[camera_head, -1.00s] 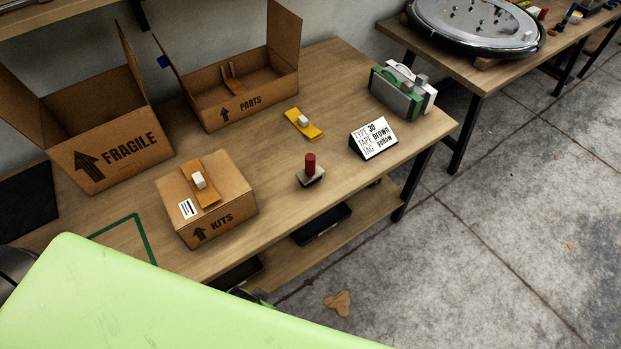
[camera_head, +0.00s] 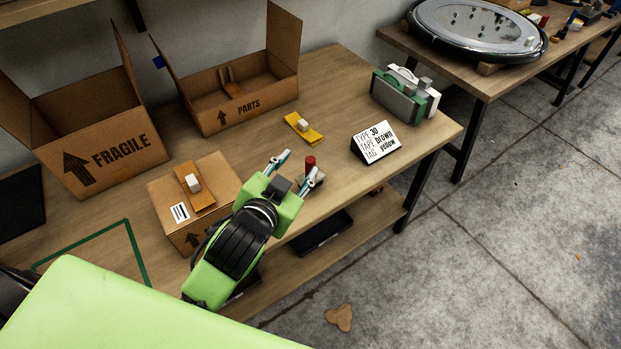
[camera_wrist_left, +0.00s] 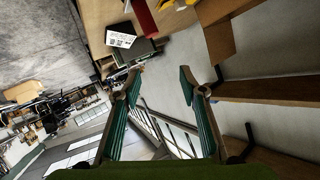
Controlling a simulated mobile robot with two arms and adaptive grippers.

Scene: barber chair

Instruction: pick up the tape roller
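My right gripper is not in view.
The KITS box (camera_head: 169,222) is left of my gripper, partly hidden by my arm. A yellow strip (camera_head: 306,133) with a white block and a text sign (camera_head: 376,146) lie beyond. Open PARTS (camera_head: 262,112) and FRAGILE (camera_head: 143,157) boxes and green-and-white cases (camera_head: 391,98) stand farther back.

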